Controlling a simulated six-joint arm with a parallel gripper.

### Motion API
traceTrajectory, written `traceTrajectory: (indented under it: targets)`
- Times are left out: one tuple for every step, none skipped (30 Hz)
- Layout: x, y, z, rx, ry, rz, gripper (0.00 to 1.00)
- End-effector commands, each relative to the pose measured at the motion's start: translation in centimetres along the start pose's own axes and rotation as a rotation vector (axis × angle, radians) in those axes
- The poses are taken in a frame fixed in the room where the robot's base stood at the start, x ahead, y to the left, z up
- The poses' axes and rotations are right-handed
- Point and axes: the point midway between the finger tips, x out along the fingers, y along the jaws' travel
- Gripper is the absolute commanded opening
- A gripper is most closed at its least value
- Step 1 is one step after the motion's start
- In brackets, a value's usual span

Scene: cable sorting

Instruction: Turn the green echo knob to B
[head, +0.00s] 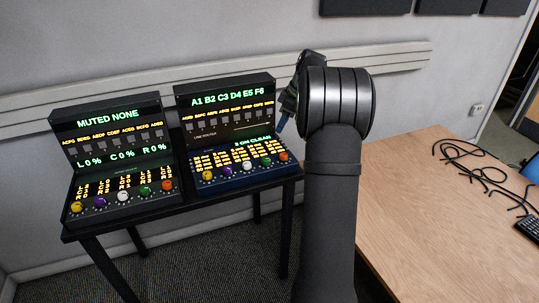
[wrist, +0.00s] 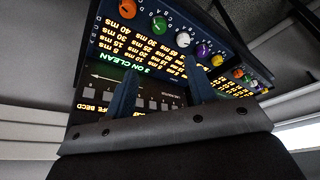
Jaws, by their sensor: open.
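Two dark consoles stand side by side on a black table, and each has a green knob. The green knob of the right console (head: 267,161) sits between a white and an orange knob; it also shows in the wrist view (wrist: 159,25). Lit millisecond figures run below that knob row in the wrist view. The left console also has a green knob (head: 145,191). My gripper (head: 281,122) is at the right end of the right console, above its knobs. In the wrist view my gripper (wrist: 160,65) is open and empty, its fingers apart and short of the knobs. The green knob's pointer is too small to read.
The right console (head: 225,93) shows "ON CLEAN" on a lower display. The left console (head: 104,112) shows "MUTED NONE". The neighbouring orange (head: 283,156) and white (head: 249,166) knobs are close to the green one. A wooden table (head: 420,220) with black cables is at right.

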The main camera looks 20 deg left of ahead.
Motion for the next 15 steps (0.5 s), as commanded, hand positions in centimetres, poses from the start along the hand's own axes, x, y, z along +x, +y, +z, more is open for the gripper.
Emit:
traceTrajectory:
  targets:
    - [0.0, -0.1, 0.4, 0.039, 0.017, 0.004, 0.50]
    - [0.1, -0.1, 0.5, 0.054, 0.023, 0.006, 0.50]
    - [0.2, -0.1, 0.6, 0.067, 0.029, 0.008, 0.50]
    - [0.4, -0.1, 0.6, 0.072, 0.032, 0.008, 0.50]
    - [0.7, -0.1, 0.6, 0.074, 0.032, 0.008, 0.50]
    - [1.2, -0.1, 0.5, 0.073, 0.032, 0.007, 0.50]
    - [1.6, -0.1, 0.5, 0.072, 0.031, 0.006, 0.50]
    - [2.1, -0.1, 0.5, 0.072, 0.031, 0.006, 0.50]
    - [2.9, -0.2, 0.5, 0.071, 0.030, 0.005, 0.50]
    - [3.4, -0.1, 0.5, 0.071, 0.030, 0.006, 0.50]
    - [4.1, -0.1, 0.5, 0.070, 0.030, 0.006, 0.50]
    - [5.0, -0.1, 0.4, 0.070, 0.030, 0.005, 0.50]
    - [5.7, -0.1, 0.4, 0.070, 0.030, 0.005, 0.50]
    - [6.3, -0.2, 0.4, 0.069, 0.029, 0.004, 0.50]
    - [7.2, -0.1, 0.3, 0.068, 0.030, 0.005, 0.50]
